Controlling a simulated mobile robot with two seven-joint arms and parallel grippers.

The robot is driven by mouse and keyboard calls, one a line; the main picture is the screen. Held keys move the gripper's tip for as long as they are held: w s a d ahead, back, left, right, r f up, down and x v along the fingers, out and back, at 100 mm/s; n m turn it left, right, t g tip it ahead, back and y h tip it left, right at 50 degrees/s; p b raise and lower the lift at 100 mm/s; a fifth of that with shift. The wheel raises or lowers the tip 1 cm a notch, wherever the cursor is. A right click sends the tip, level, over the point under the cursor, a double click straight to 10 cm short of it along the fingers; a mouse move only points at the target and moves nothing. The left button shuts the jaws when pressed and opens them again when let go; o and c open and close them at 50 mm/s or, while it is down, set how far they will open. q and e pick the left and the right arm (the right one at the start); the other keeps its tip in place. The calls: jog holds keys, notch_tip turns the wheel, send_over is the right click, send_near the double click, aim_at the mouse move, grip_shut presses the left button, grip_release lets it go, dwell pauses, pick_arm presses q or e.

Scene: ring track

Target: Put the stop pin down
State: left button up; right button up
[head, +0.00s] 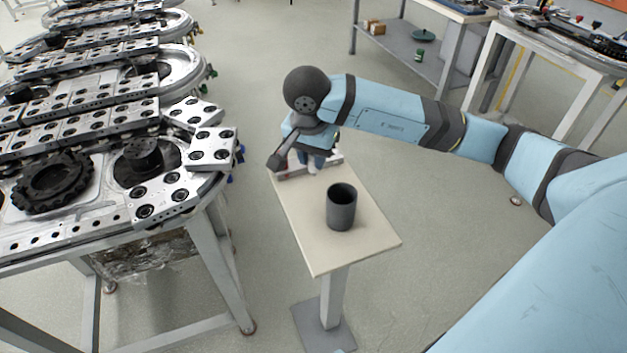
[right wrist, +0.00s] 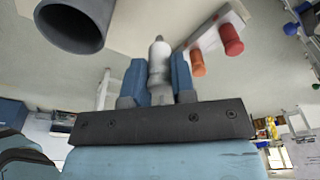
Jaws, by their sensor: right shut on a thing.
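The stop pin (right wrist: 159,58) is a small pale grey, stepped cylinder with a narrow tip. In the right wrist view it stands between the two blue fingers of my right gripper (right wrist: 158,82), which is shut on it. In the head view my right gripper (head: 314,160) is over the far end of a small beige stand (head: 370,238), pointing down. A little of the pin shows below the fingers; I cannot tell whether its tip touches the top. My left gripper is not in view.
A dark grey cup (head: 341,208) stands on the stand, nearer than the gripper. A pale block (right wrist: 208,35) with a red knob (right wrist: 231,40) and an orange knob (right wrist: 197,63) lies close beside the pin. The ring track table (head: 200,210) is left, across a floor gap.

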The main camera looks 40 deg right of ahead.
aim_at(313, 170)
notch_tip(313, 170, down, 4)
jog(key=shift+r, duration=0.25)
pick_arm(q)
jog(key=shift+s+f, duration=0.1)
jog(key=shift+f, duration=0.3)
pick_arm(e)
jog(key=shift+f, duration=1.8)
jog(key=shift+f+b, duration=0.1)
jog(key=shift+b, duration=0.2)
jog(key=o, duration=0.9)
jog(key=shift+r, duration=0.2)
pick_arm(q)
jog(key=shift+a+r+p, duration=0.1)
jog(key=shift+p, duration=0.3)
pick_arm(e)
notch_tip(313, 170, up, 12)
jog(key=s+a, duration=0.1)
jog(key=shift+a, duration=0.25)
